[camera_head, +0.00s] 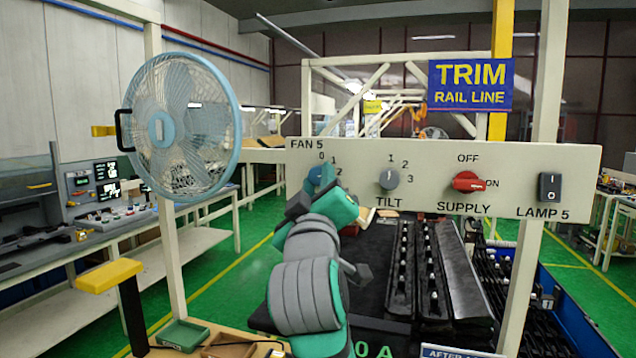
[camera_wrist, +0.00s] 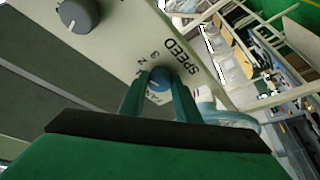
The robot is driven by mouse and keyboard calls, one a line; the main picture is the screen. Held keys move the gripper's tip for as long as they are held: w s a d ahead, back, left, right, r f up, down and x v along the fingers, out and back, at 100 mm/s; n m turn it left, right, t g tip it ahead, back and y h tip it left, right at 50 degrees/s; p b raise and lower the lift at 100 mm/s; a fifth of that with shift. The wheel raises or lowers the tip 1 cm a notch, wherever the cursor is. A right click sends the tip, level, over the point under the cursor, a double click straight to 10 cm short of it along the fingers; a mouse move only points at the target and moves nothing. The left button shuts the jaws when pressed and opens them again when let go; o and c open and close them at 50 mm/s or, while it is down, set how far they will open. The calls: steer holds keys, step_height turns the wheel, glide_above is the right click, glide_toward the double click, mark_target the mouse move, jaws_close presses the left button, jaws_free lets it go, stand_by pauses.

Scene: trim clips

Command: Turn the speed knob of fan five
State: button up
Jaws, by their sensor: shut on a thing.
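The fan five speed knob is a small blue knob (camera_head: 316,175) under the "FAN 5" label at the left end of the white panel (camera_head: 440,155), mostly hidden behind my arm in the head view. In the wrist view the blue speed knob (camera_wrist: 159,80) sits between my two fingers, beside the word SPEED. My gripper (camera_wrist: 160,92) is shut on this knob. The knob's pointer setting is not clear. The blue caged fan (camera_head: 180,125) stands at the left on a white post.
To the right on the panel are the grey TILT knob (camera_head: 389,179), the red SUPPLY knob (camera_head: 467,182) and the black LAMP 5 switch (camera_head: 549,187). The TILT knob also shows in the wrist view (camera_wrist: 78,14). A yellow-topped stand (camera_head: 110,276) is at lower left.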

steer(key=o, duration=1)
steer(key=shift+o, duration=0.2)
steer(key=shift+s, duration=0.1)
steer(key=v, duration=1)
steer(key=shift+s+f, duration=0.15)
steer(key=shift+s, duration=0.2)
